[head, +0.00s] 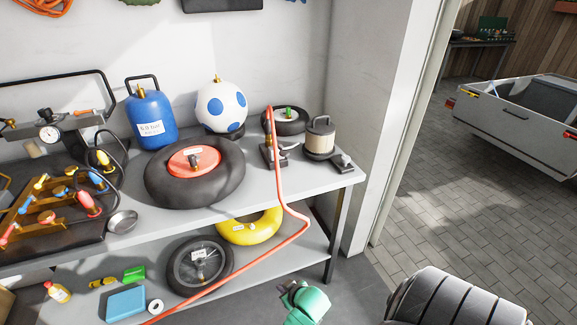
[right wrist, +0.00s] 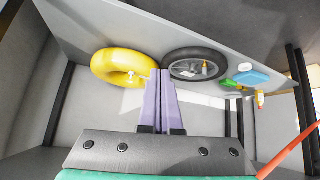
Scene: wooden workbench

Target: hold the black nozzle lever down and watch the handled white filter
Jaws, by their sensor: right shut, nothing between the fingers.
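The handled white filter (head: 319,142) stands upright near the right end of the workbench top, a pale cylinder with a dark lid and a handle. Just left of it, a small stand (head: 273,153) holds a nozzle on the orange hose, with a lever-like part at its side; I cannot make out the black lever clearly. My right gripper (head: 290,288) is low in front of the bench, well apart from the filter and nozzle. In the right wrist view its purple fingers (right wrist: 161,95) are shut and empty. My left gripper is out of view.
The orange hose (head: 284,190) hangs over the front edge of the bench. A small black block (head: 343,164) sits at the right corner. A large tyre (head: 160,190) lies left. A yellow ring (head: 250,230) and a wheel (head: 183,272) are on the lower shelf.

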